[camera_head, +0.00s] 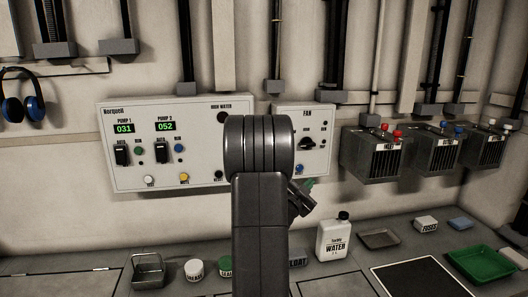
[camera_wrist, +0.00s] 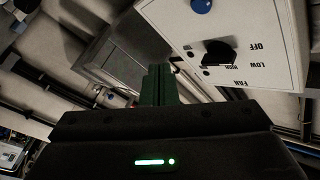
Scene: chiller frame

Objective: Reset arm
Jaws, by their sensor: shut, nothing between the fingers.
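My arm stands upright in the middle of the head view and covers part of the wall panels. My gripper (camera_wrist: 158,84) shows in the wrist view as two dark green fingers, shut together and empty. In the head view only a small green tip (camera_head: 309,184) of it shows, right of my arm and below the fan panel (camera_head: 318,118). In the wrist view the fan panel (camera_wrist: 236,60) appears upside down, with a black knob and a blue button. No contact with it shows.
A pump panel (camera_head: 112,175) hangs left of my arm. Metal boxes (camera_head: 375,160) with coloured terminals hang at right. The bench below holds a metal tin (camera_head: 148,270), a white water jug (camera_head: 334,241), a grey tray (camera_head: 380,238), a black mat (camera_head: 420,280) and a green tray (camera_head: 482,264).

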